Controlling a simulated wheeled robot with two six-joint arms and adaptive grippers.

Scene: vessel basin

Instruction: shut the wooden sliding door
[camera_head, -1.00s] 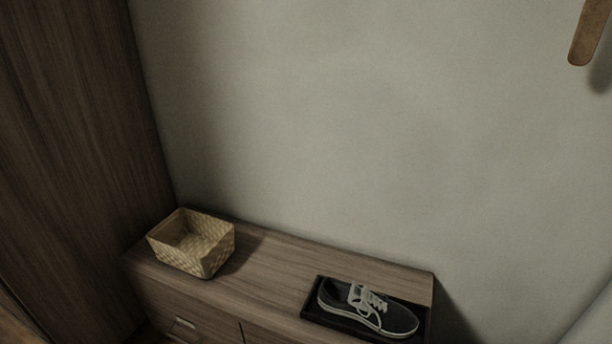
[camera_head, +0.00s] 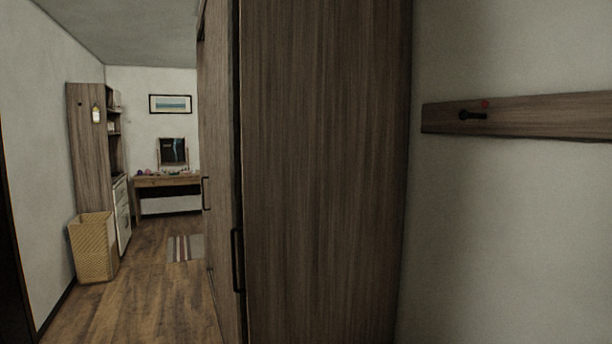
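A tall wooden wardrobe (camera_head: 325,170) stands in the middle of the view, with its broad side panel facing me. Its front is seen almost edge-on at the left of that panel. A wooden door front (camera_head: 224,150) with dark bar handles shows there as a narrow strip. One handle (camera_head: 237,260) is near and another handle (camera_head: 204,193) is farther along. At this angle I cannot tell whether the door is a sliding one or how far open it stands. Neither of my grippers is in view.
A wood floor (camera_head: 150,300) runs clear along the wardrobe's front. A woven basket (camera_head: 92,250) and a shelf unit (camera_head: 90,150) stand at the left wall. A desk (camera_head: 165,182) and striped rug (camera_head: 186,248) lie farther back. A hook rail (camera_head: 540,117) is on the right wall.

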